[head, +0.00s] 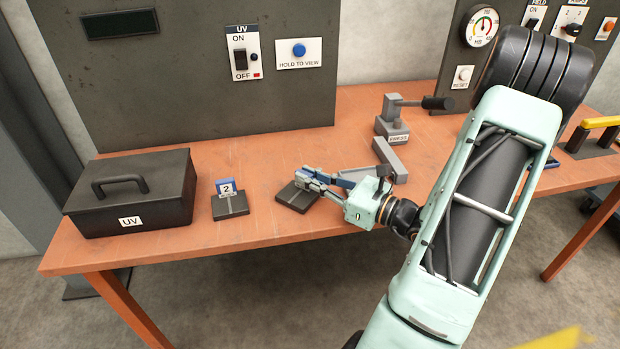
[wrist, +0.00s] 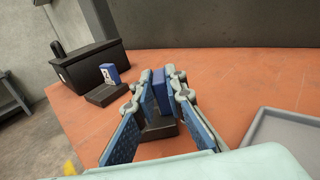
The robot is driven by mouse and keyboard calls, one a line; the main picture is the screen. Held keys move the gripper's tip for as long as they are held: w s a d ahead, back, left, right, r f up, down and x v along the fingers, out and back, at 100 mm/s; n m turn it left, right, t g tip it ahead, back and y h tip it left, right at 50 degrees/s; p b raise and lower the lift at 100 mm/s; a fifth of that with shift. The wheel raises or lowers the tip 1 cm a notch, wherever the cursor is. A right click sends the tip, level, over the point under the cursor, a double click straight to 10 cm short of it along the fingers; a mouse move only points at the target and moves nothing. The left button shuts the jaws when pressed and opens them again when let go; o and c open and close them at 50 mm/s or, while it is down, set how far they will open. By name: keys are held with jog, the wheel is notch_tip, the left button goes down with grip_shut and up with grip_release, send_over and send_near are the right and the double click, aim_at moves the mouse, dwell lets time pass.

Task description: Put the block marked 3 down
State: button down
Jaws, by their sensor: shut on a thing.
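My gripper (head: 306,178) is shut on a blue block (wrist: 158,90), which stands upright between the fingertips in the wrist view. Its marking does not show, so I cannot read a 3 on it. In the head view the fingers mostly hide the block. A dark square stand (head: 296,197) lies under the fingertips; it also shows below the block in the wrist view (wrist: 164,129). I cannot tell whether the block touches this stand. A blue-and-white block marked 2 (head: 226,187) stands on another dark stand (head: 230,208) to the left.
A black lidded box marked UV (head: 130,195) stands at the table's left end. A press (head: 396,120) stands behind my gripper. A grey tray (wrist: 262,128) is at the right in the wrist view. The orange table (head: 262,226) is bare between the two stands.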

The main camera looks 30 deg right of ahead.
jog(key=shift+f, duration=0.15)
jog(key=c, duration=2)
grip_release()
jog(key=shift+o, duration=0.2)
jog(key=shift+s+d+r, duration=0.2)
jog(key=shift+s, duration=0.1)
jog(key=p+v, duration=0.2)
jog(key=v, duration=0.9)
jog(key=shift+s, duration=0.2)
